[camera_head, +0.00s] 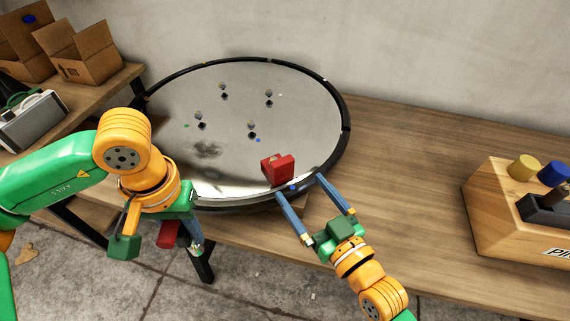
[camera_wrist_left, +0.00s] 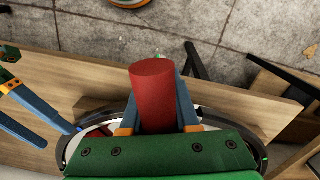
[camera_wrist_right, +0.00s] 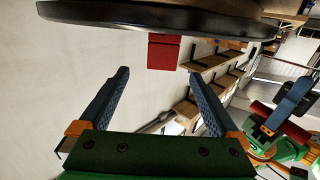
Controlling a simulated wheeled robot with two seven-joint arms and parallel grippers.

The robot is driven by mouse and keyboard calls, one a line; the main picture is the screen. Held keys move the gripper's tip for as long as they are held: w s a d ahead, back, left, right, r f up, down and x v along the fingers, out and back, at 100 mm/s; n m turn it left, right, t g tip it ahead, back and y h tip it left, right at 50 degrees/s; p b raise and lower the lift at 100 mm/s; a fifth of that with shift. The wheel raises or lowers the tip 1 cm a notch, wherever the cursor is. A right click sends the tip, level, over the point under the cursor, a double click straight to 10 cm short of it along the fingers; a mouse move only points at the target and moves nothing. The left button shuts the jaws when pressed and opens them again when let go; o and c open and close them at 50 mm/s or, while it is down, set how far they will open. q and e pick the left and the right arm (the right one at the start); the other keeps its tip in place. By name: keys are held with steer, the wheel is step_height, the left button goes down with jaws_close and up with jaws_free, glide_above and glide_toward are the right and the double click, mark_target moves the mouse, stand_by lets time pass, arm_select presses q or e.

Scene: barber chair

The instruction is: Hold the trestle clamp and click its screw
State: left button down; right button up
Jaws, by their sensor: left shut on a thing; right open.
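A red block (camera_head: 278,168), perhaps part of the clamp, sits at the near right rim of a large round disc (camera_head: 215,165). It also shows in the right wrist view (camera_wrist_right: 163,52), beyond my finger tips. My right gripper (camera_head: 299,186) is open, its fingers pointing at the rim just in front of the block, with nothing between them. My left gripper (camera_head: 194,246) is shut on a red cylinder (camera_wrist_left: 155,95), below the disc's near left edge. The cylinder hides much of the fingers in the left wrist view. I cannot make out the screw for sure.
The wooden table (camera_head: 410,170) is bare right of the disc. A wooden holder (camera_head: 500,205) with coloured cylinders stands at the far right. Open cardboard boxes (camera_head: 88,62) and a grey case (camera_head: 32,120) are at the left. Small dark bits lie on the disc.

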mark_target(285, 166)
steer(key=shift+w+a+r+y, duration=0.15)
steer(key=shift+w+a+r, duration=0.2)
steer(key=shift+w+a, duration=0.25)
steer(key=shift+w+a+r+y, duration=0.15)
steer(key=shift+w+a+r, duration=0.2)
steer(key=shift+w, duration=0.3)
arm_select(q)
steer(key=shift+s+d+r, duration=0.15)
steer(key=shift+s+d, duration=0.1)
steer(key=shift+s, duration=0.3)
steer(key=shift+s+d+r, duration=0.1)
steer(key=shift+s+d, duration=0.1)
steer(key=shift+s, duration=0.35)
arm_select(e)
steer(key=x, duration=0.3)
steer(key=f+x, duration=0.1)
steer(key=x, duration=0.1)
steer(key=shift+w, duration=0.3)
steer(key=shift+w+a, duration=0.1)
steer(key=shift+w, duration=0.2)
steer(key=shift+r, duration=0.1)
arm_select(q)
steer(key=shift+s+r, duration=0.1)
steer(key=shift+s, duration=0.05)
arm_select(e)
steer(key=shift+s+r, duration=0.1)
jaws_close()
